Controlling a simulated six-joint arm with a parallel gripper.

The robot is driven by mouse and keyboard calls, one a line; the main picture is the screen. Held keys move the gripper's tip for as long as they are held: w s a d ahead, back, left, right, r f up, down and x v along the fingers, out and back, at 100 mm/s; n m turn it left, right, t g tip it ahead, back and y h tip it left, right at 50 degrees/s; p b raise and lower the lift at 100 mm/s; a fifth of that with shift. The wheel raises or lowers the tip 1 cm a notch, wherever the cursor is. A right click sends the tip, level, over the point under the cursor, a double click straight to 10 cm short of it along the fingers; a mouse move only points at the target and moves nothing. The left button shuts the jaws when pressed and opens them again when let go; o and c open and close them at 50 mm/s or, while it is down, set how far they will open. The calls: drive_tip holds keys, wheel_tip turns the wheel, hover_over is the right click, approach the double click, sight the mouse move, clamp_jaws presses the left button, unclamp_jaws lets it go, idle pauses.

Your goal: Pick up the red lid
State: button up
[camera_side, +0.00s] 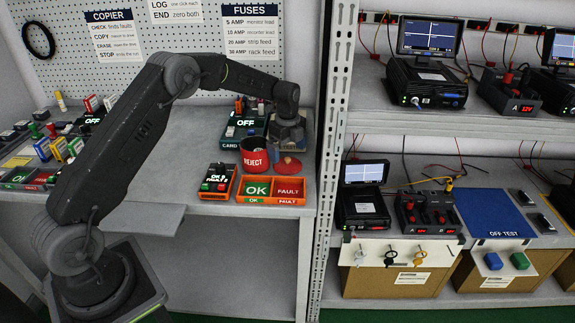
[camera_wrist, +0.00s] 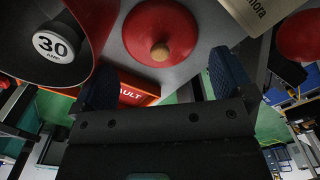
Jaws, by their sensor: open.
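The red lid (camera_wrist: 185,28), a round disc with a wooden knob, lies on the grey bench in the wrist view. It is just beyond the fingertips and roughly centred between them. In the side view the lid (camera_side: 289,167) is right of the red REJECT bin, below my gripper (camera_side: 289,146). In the wrist view my gripper (camera_wrist: 162,78) has its two dark fingers spread wide with nothing between them. The gap in height between fingers and lid is hard to judge.
The REJECT bin (camera_side: 255,163), open-topped, stands close left of the lid; a 30 AMP piece (camera_wrist: 54,46) shows inside it. The orange OK/FAULT tray (camera_side: 271,201) is in front. A beige lettered object (camera_wrist: 258,14) and another red thing (camera_wrist: 298,36) lie right. A rack post (camera_side: 334,120) stands right.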

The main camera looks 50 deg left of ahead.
sight(287, 159)
drive_tip(key=shift+f, duration=1.95)
drive_tip(key=shift+c, duration=0.5)
drive_tip(key=c, duration=0.6)
drive_tip(key=shift+s+f, duration=0.15)
drive_tip(key=c, duration=0.4)
